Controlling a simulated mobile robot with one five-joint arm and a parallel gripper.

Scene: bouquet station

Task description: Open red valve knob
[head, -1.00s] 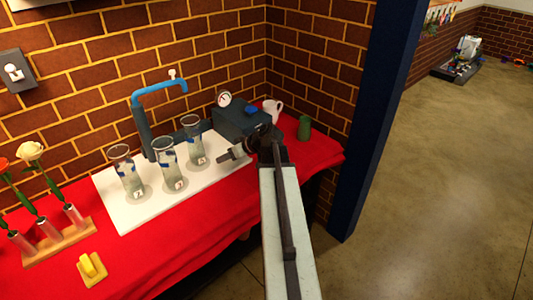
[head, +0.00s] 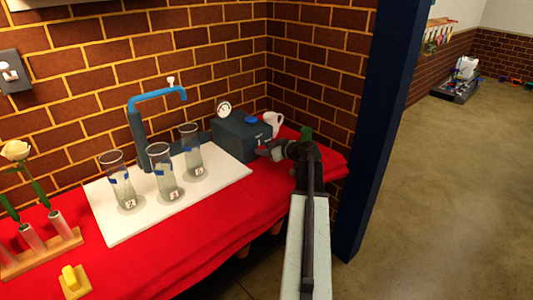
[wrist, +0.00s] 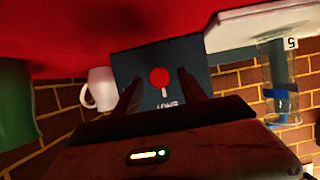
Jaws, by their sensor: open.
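The red valve knob (wrist: 160,77) is a round red disc on the face of a dark blue-grey box (wrist: 150,58). A small pale pointer and white lettering show beside it. In the wrist view my gripper (wrist: 160,88) is open, one finger on each side of the knob in the picture. I cannot tell whether either finger touches it. In the head view my gripper (head: 268,151) is at the right front of the box (head: 236,139), and the knob cannot be made out clearly there.
A white mug (head: 272,122) and a green cup (head: 306,133) stand close by the box and gripper. Several numbered glass vases stand on a white board (head: 110,222) to the left. A blue post (head: 373,130) rises right of the red-covered table (head: 200,245).

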